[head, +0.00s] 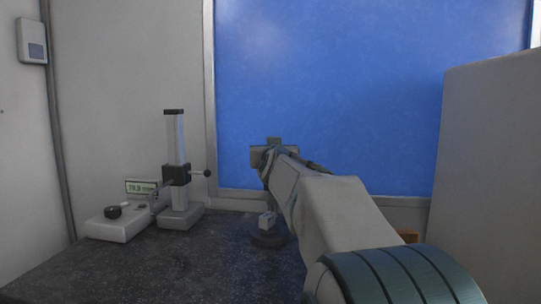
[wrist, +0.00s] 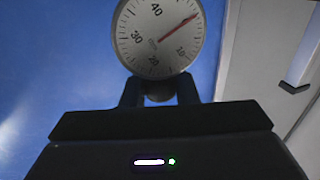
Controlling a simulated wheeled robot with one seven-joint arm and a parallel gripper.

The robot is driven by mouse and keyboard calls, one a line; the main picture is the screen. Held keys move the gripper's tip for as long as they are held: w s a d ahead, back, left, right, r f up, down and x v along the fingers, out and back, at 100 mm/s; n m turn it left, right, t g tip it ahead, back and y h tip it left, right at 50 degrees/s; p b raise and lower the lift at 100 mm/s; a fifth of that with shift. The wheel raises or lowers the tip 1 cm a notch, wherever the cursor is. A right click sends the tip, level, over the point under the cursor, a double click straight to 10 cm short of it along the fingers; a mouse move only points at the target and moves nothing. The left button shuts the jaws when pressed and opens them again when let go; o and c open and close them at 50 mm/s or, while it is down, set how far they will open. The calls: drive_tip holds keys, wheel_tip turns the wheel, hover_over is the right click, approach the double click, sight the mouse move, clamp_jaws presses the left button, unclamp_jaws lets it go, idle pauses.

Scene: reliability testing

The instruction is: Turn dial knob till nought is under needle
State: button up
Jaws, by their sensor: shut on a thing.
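In the wrist view, the round white dial (wrist: 145,48) faces me, its top cut off by the frame edge. The numerals 10, 20, 30 and 40 can be read. The red needle (wrist: 181,26) points to the upper right, across the stretch between 40 and 10. No nought can be made out there. My gripper (wrist: 160,91) is shut on the dark knob (wrist: 159,97) just below the dial, one finger on each side. In the head view, my arm covers the place where the gripper meets the dial.
To the left are a column gauge stand (head: 174,138) and a white box with a black knob (head: 120,226). A blue panel (head: 330,90) rises behind.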

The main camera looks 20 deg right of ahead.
drive_tip(key=shift+f, duration=0.2)
drive_tip(key=o, duration=1)
drive_tip(key=shift+c, duration=0.2)
drive_tip(key=shift+s, duration=0.1)
drive_tip(key=shift+s+a+b, duration=0.2)
drive_tip(key=shift+s+b, duration=0.3)
drive_tip(key=shift+b, duration=0.1)
drive_tip(key=b+v, duration=0.5)
drive_tip(key=v, duration=0.7)
drive_tip(key=shift+s+a, duration=0.15)
drive_tip(key=shift+s, duration=0.2)
